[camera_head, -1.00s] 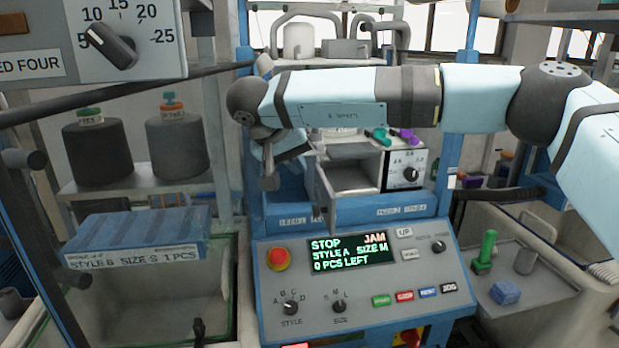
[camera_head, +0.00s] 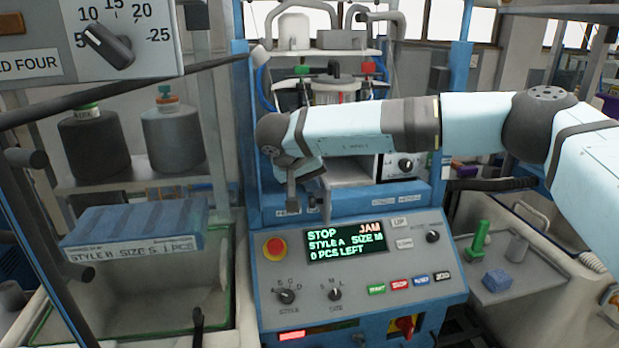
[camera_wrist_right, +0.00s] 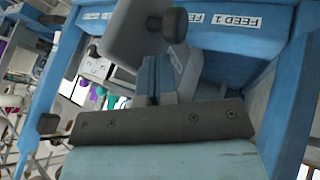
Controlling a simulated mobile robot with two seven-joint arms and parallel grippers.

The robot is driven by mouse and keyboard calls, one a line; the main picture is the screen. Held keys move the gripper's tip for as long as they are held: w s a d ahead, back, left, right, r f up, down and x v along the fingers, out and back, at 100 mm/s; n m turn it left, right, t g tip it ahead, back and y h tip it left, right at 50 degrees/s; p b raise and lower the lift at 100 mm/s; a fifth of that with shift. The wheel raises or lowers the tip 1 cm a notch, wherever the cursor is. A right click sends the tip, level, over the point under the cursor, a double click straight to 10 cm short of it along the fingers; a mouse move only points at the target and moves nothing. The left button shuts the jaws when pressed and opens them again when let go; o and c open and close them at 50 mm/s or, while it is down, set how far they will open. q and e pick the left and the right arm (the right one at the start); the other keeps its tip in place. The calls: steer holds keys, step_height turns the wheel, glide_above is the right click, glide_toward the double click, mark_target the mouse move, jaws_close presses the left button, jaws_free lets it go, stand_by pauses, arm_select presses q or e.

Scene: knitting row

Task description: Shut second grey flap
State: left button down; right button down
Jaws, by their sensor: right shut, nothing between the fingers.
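My right arm crosses the machine from the right in the head view. My right gripper (camera_head: 293,198) points down just above the control panel's left half, shut and empty. A pale grey surface (camera_head: 350,172), which looks like a flap, shows behind and below the arm, largely hidden. In the right wrist view, a grey flap (camera_wrist_right: 135,35) with a dark round knob (camera_wrist_right: 175,25) is close beyond the gripper (camera_wrist_right: 165,85). A label reading FEED 1 (camera_wrist_right: 226,20) is on the blue frame beside it. I cannot tell whether gripper and flap touch. My left gripper is out of view.
The control panel (camera_head: 430,265) reads STOP, JAM, with a red button (camera_head: 275,247) at its left. A blue-topped box (camera_head: 135,232) stands left, below dark and grey yarn cones (camera_head: 172,137). A side tray (camera_head: 525,278) holds green and blue parts.

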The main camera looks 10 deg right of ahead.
steer(key=shift+s+d+n+t+y, duration=0.1)
steer(key=shift+d+n+t+y, duration=0.2)
steer(key=shift+d+n, duration=0.4)
steer(key=w+d+n+y+p, duration=0.1)
steer(key=w+d, duration=0.3)
steer(key=d, duration=0.3)
steer(key=w+d+n+t+p, duration=0.1)
steer(key=w+d, duration=0.3)
steer(key=d, duration=0.4)
steer(key=shift+w+n+y, duration=0.2)
steer(key=shift+n+y, duration=0.2)
steer(key=shift+n, duration=0.2)
steer(key=shift+r, duration=0.1)
